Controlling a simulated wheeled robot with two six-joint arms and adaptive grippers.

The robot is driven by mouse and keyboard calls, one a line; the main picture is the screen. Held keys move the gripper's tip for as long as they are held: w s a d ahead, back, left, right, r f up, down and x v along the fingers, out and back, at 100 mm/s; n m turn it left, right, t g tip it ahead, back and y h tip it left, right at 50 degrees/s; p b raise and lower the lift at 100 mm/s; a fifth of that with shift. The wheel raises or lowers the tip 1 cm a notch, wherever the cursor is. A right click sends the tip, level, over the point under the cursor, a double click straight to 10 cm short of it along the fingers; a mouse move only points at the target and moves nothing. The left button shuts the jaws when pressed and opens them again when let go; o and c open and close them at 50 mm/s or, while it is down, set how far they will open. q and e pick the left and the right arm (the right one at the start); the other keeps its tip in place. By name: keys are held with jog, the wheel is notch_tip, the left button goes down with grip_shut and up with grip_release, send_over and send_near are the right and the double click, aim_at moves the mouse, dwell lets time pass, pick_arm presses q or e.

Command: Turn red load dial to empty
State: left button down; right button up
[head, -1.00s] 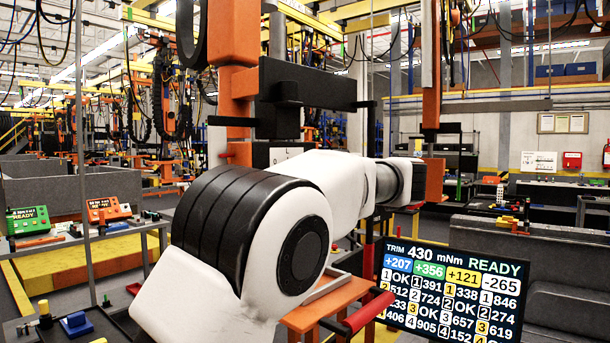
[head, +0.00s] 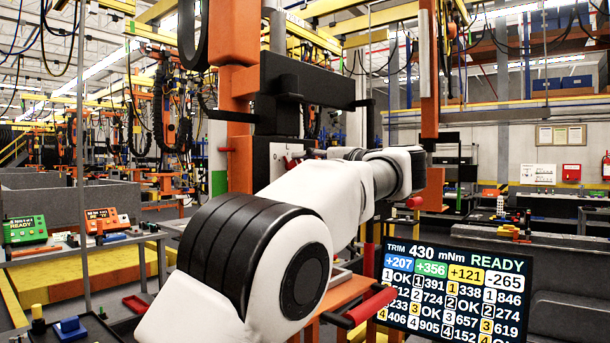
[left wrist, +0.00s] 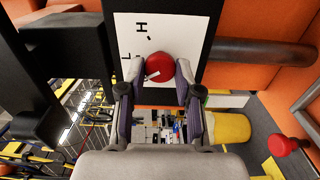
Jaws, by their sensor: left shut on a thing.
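The red load dial (left wrist: 160,66) is a round red knob on a white panel (left wrist: 162,28), and its white pointer mark faces lower left in the left wrist view. The panel carries the letters H and L, turned sideways. My left gripper (left wrist: 164,70) has a finger on each side of the dial and is shut on it. The fingers cover parts of the dial's sides. My right gripper is in neither view.
A black beam (head: 305,85) and an orange post surround the panel. A dark bar (left wrist: 262,52) runs right of the dial, with a red-ended handle (left wrist: 281,146) lower right. A screen (head: 455,290) reading READY stands at the lower right.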

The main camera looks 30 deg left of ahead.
pick_arm(q)
jog(key=shift+r+n+b, duration=0.15)
jog(key=shift+n+b, duration=1.05)
jog(key=shift+n, duration=1.8)
jog(key=shift+w, duration=0.1)
